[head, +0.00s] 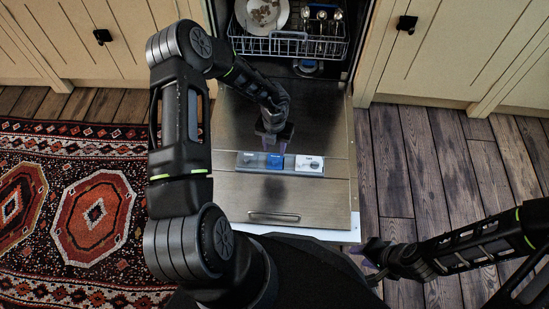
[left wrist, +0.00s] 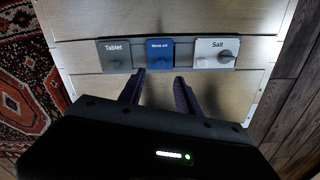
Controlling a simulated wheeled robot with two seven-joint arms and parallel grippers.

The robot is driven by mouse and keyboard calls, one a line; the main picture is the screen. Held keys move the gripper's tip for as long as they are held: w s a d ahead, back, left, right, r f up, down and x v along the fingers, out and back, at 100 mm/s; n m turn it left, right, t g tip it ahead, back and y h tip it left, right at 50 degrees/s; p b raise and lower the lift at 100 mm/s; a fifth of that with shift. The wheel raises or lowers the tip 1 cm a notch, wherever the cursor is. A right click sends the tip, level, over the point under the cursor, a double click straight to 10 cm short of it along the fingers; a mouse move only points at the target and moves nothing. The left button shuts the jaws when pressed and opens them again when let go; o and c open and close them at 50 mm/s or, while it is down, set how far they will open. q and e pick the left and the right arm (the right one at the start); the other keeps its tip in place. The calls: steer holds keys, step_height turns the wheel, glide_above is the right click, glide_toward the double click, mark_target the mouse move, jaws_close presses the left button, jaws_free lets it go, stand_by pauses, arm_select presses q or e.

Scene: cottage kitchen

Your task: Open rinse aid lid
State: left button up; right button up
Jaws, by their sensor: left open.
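The rinse aid lid (left wrist: 160,48) is a blue square panel with small white lettering in the left wrist view. It looks flat and shut, between the grey Tablet lid (left wrist: 115,56) and the white Salt panel (left wrist: 215,53). In the head view the blue lid (head: 275,168) is partly hidden by my left gripper (head: 274,153). My left gripper (left wrist: 159,84) is open and empty; its two purple fingers point at the lower edge of the blue lid, one near each side. Contact cannot be told. My right gripper (head: 372,260) is low at the right, away from the dispenser.
The dispenser strip sits on the inside of the lowered dishwasher door (head: 235,195), which has a handle (head: 274,216). A lower rack (head: 290,45) with a plate and other dishes stands behind. A patterned rug (head: 70,210) lies left; wooden floor (head: 430,160) is free right.

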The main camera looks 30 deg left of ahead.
mark_target(274, 161)
arm_select(q)
step_height(274, 161, down, 8)
steer(key=b, duration=0.3)
steer(key=shift+r, duration=0.2)
steer(key=shift+c, duration=0.3)
jaws_close()
